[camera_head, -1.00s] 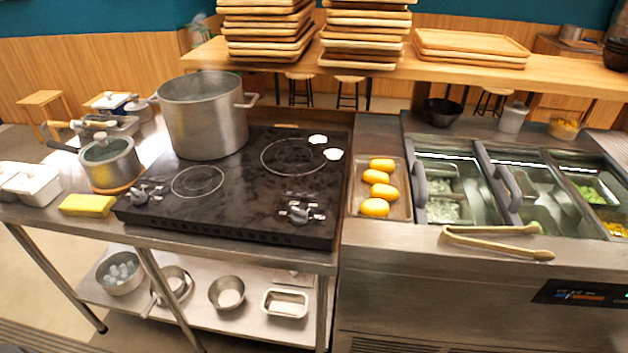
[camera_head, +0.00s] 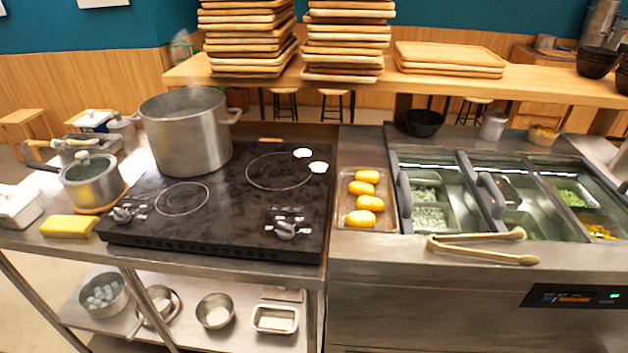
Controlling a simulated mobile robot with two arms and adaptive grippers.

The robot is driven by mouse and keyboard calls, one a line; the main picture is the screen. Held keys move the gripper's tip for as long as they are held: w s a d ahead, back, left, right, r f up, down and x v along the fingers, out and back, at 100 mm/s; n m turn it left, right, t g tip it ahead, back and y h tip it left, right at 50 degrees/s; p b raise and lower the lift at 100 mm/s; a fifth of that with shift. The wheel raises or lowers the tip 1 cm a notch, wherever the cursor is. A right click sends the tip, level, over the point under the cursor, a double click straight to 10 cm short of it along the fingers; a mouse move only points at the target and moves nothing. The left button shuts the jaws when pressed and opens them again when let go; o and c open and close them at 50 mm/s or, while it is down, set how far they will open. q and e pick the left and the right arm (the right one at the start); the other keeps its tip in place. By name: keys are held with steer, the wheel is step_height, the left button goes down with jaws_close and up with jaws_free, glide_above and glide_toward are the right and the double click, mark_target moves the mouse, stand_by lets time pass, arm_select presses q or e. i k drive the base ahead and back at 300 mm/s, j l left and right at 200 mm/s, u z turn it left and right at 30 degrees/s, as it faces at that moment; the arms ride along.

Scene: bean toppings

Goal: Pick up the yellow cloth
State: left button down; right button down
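The yellow cloth (camera_head: 68,226) is a folded block lying on the steel counter at the left. It sits near the counter's front edge, just left of the black cooktop. Neither of my grippers shows in the head view.
A small lidded pot (camera_head: 92,184) stands behind the cloth and a white container (camera_head: 18,207) is to its left. The black cooktop (camera_head: 225,200) carries a large pot (camera_head: 186,135). Tongs (camera_head: 480,249) lie at the front edge of the topping station, right of a tray of yellow items (camera_head: 343,190).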

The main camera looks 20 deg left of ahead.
mark_target(56, 226)
steer(key=u, duration=2.1)
steer(key=z, duration=0.55)
steer(key=i+j+z, duration=0.25)
steer(key=j+z, duration=0.2)
steer(key=j, duration=0.15)
steer(key=i+j+z, duration=0.25)
steer(key=j+z, duration=0.2)
steer(key=j, duration=0.2)
